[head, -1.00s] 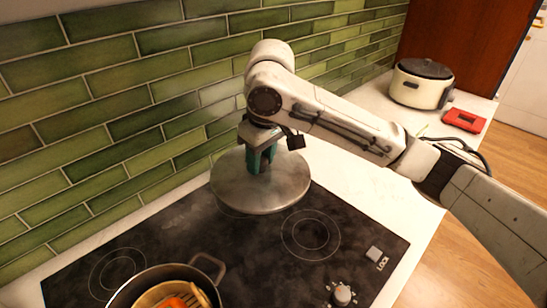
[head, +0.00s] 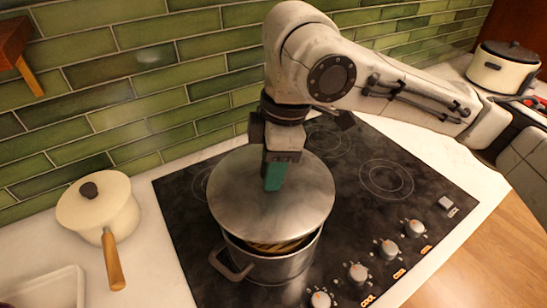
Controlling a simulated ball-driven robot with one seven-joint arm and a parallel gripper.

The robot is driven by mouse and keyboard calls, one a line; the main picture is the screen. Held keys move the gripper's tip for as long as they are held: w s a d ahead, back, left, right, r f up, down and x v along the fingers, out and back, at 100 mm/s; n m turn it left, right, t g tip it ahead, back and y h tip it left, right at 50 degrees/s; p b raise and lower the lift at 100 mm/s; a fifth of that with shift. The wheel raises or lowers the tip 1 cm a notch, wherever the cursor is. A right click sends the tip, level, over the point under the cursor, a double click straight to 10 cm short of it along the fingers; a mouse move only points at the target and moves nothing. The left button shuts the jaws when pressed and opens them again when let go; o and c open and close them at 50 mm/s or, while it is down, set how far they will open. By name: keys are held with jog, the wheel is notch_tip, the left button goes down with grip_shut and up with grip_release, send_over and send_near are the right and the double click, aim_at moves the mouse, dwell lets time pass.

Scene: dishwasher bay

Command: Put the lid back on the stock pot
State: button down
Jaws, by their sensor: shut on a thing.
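The stock pot (head: 283,268) is a dark grey metal pot on the front left of the black hob, with a loop handle at its left. Something brownish shows inside at its front. The lid (head: 312,200) is a round grey metal disc. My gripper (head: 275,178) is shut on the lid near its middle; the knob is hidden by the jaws. The lid is over the pot and covers most of its opening, with a gap visible at the front. I cannot tell whether its back edge touches the rim.
A cream saucepan (head: 112,215) with a wooden handle stands on the counter left of the hob (head: 425,215). A white tray (head: 45,290) is at the bottom left. A cream cooker (head: 500,72) stands far right. Green tiles wall off the back.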

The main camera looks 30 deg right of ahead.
jog(key=shift+f+b, duration=2.15)
jog(key=shift+f, duration=0.1)
jog(key=shift+f+b, duration=0.55)
jog(key=shift+f, duration=0.4)
jog(key=shift+r+p, duration=0.1)
jog(key=shift+p, duration=0.35)
jog(key=shift+f, duration=0.2)
dwell(0.5)
jog(key=c, duration=0.6)
grip_release()
jog(key=shift+o, duration=0.2)
jog(key=o, duration=0.4)
